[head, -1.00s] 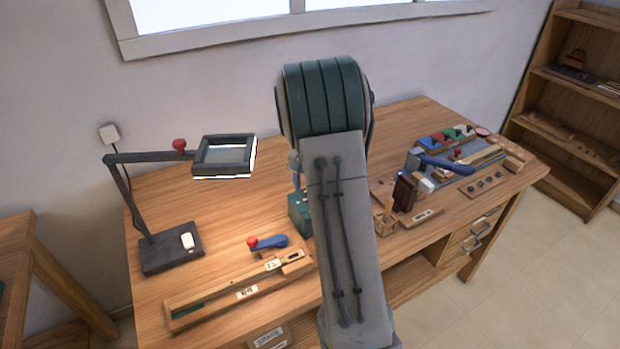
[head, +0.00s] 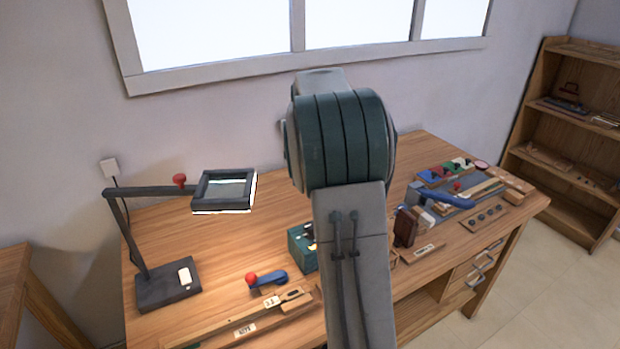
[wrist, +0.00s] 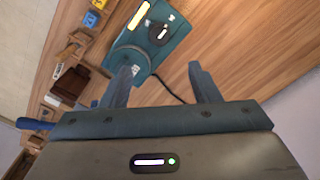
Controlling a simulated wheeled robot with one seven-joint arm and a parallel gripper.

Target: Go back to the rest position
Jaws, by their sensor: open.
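My gripper (wrist: 162,80) shows in the wrist view, its two grey fingers spread apart with nothing between them. Beyond the fingertips a green box (wrist: 150,40) with a round dark knob stands on the wooden desk. The same green box (head: 301,250) shows in the head view, partly behind my arm. My arm rises in front of the desk in the head view and hides its middle; the gripper itself is hidden there.
A bookcase (head: 560,130) stands at far right. The desk's back left is clear.

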